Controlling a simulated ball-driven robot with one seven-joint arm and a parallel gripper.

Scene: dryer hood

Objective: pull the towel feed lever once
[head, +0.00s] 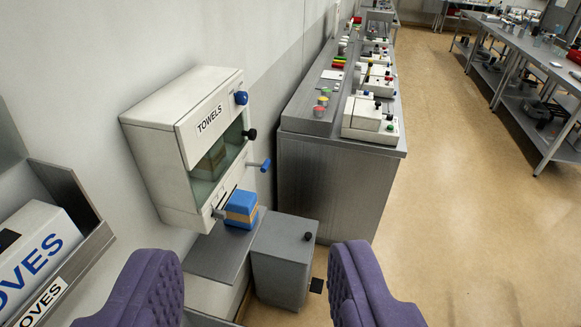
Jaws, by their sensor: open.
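A white towel dispenser (160,128) labelled TOWELS hangs on the wall, left of centre. A lever with a blue grip (262,165) sticks out from its right side and looks like the feed lever. A blue knob (241,98) and a black knob (250,134) sit on the dispenser front. A clear window shows brownish contents inside. My gripper (250,252) has two purple padded fingers, wide apart at the bottom of the view. Nothing is between them; the dispenser and its lever are beyond the fingertips, and nothing touches the lever.
A blue and tan block (242,207) rests on a grey shelf (212,254) under the dispenser. A grey bin with a black knob (282,262) stands beside it. A long steel counter (318,180) with equipment is behind. A gloves box (35,250) is at left. Open floor lies right.

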